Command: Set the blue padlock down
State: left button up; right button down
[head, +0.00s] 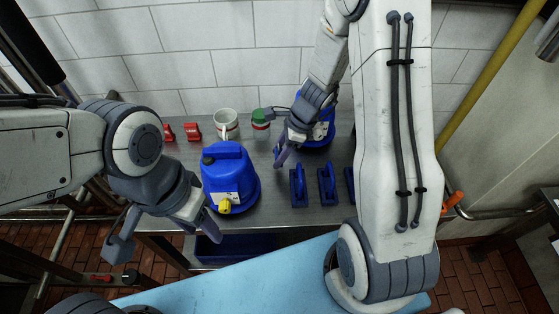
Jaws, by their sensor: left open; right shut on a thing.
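My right gripper (281,157) reaches down over the back middle of the metal table. It is shut, and a small bit of blue, the blue padlock (276,152), shows at its fingertips. Most of the padlock is hidden by the fingers, and I cannot tell whether it touches the table. My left gripper (165,237) is open and empty, low at the table's front left edge, left of a blue jug.
The blue jug (226,172) has a yellow cap. Another blue container (325,130) stands behind my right gripper.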

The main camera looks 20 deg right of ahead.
jog(key=shift+f+b, duration=0.35)
jog(key=shift+f, duration=1.25)
jog(key=shift+s, duration=0.1)
jog(key=shift+d, duration=0.1)
jog(key=shift+f, duration=0.2)
jog(key=shift+c, duration=1.4)
grip_release()
jog(key=shift+r, duration=0.1)
